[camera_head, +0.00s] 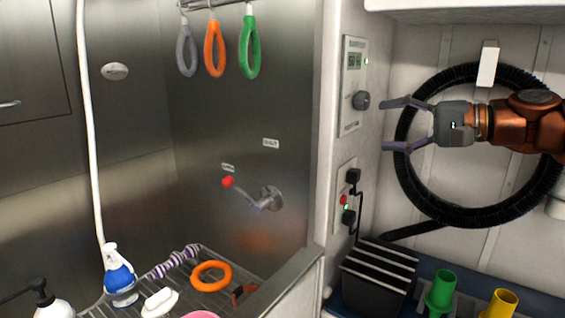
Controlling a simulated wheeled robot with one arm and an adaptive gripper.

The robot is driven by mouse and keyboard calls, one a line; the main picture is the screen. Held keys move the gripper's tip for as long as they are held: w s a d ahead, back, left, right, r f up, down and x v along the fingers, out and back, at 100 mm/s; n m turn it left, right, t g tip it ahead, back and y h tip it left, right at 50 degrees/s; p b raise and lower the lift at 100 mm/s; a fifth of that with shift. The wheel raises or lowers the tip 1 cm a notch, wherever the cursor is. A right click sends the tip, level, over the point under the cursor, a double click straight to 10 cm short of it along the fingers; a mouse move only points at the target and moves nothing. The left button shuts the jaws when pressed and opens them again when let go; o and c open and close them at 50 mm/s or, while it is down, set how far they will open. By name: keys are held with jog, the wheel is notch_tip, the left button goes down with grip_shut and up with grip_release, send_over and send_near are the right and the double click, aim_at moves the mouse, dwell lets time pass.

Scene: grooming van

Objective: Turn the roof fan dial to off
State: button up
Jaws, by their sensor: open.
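A dark round dial (361,100) sits on a pale control panel (350,127) on the narrow wall right of the wash bay. The panel has a small display (354,62) above the dial and a lit green light beside it. The dial's pointer position is too small to read. My gripper (396,125) comes in from the right and points left. Its two fingers are spread, one above the other, with nothing between them. The upper fingertip is just right of the dial in the picture; I cannot tell the depth gap.
Below the panel is an outlet plate (345,200) with plugs and a cord. A coiled black hose (409,190) hangs behind my gripper. A black slotted box (378,278), a green cup (440,290) and a yellow cup (499,304) stand below. A red-tipped lever (240,190) juts from the steel wall.

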jog(key=s+a+f+n+g+h, duration=0.35)
jog(key=s+a+f, duration=0.35)
jog(key=a+f, duration=0.35)
jog(key=s+a+f+g+h, duration=0.35)
jog(key=s+f, duration=0.55)
jog(key=f, duration=0.3)
jog(key=s+d+f+n+g+h, duration=0.1)
jog(key=s+d+f+g+h, duration=0.1)
jog(key=s+d+f+h, duration=0.55)
jog(key=s+d+f+n+g+y, duration=0.15)
jog(key=s+d+f, duration=0.35)
jog(key=s+f, duration=0.6)
notch_tip(320, 180, up, 15)
jog(key=h+p, duration=0.1)
jog(key=p, duration=1.1)
jog(key=shift+w+a+m, duration=0.25)
jog(key=shift+a+m, duration=0.1)
jog(key=shift+m, duration=0.05)
